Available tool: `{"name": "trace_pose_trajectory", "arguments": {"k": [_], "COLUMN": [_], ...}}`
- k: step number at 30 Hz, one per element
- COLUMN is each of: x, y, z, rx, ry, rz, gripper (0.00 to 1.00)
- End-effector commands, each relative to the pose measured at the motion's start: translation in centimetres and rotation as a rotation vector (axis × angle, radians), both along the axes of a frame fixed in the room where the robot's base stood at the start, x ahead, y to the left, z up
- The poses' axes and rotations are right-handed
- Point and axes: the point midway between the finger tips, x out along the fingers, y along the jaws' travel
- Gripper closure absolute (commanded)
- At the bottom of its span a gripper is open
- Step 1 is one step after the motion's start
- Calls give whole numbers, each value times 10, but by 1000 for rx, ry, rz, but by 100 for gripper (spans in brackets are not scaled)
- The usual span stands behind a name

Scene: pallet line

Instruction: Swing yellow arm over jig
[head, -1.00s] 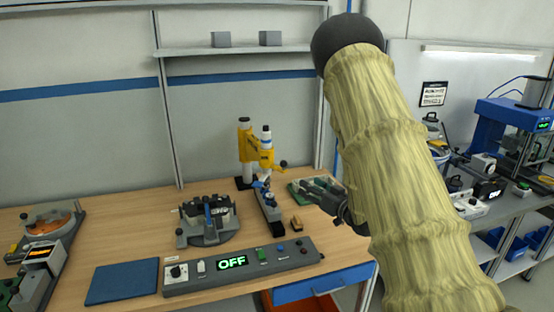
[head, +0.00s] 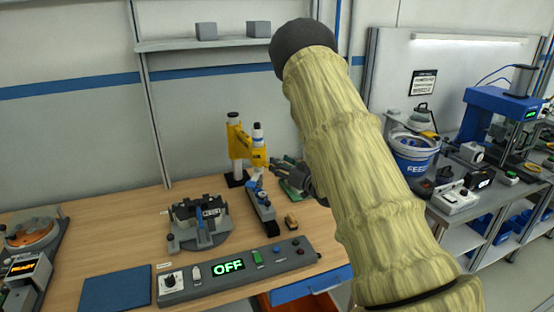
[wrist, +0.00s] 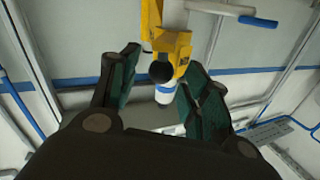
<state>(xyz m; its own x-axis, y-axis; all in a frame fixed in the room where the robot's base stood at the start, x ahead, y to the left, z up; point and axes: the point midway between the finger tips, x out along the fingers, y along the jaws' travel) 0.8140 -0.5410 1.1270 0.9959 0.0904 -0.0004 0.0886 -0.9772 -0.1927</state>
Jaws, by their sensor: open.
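My gripper (head: 288,170) is just right of the yellow arm, partly hidden by my sleeved arm. In the wrist view my gripper (wrist: 163,88) is open, with the yellow arm (wrist: 172,42) and a black round knob (wrist: 160,72) showing beyond and between the fingers. Contact cannot be told.
A control box (head: 235,270) reading OFF runs along the front edge. A blue-topped slim fixture (head: 262,208) stands between jig and gripper. A small brown block (head: 291,222) lies near it. A blue mat (head: 116,289) lies front left. A shelf (head: 225,42) hangs above.

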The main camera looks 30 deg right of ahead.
Motion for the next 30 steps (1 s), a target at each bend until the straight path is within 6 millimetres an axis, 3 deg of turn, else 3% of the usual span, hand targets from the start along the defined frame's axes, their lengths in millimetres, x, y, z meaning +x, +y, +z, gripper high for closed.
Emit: {"name": "trace_pose_trajectory", "arguments": {"k": [6, 18, 26, 30], "x": [21, 26, 26, 26], "y": [2, 2, 2, 3], "z": [1, 0, 0, 0], "rx": [-1, 0, 0, 1], "ry": [0, 0, 0, 0], "rz": [1, 0, 0, 0], "gripper": [53, 53, 100, 100]}}
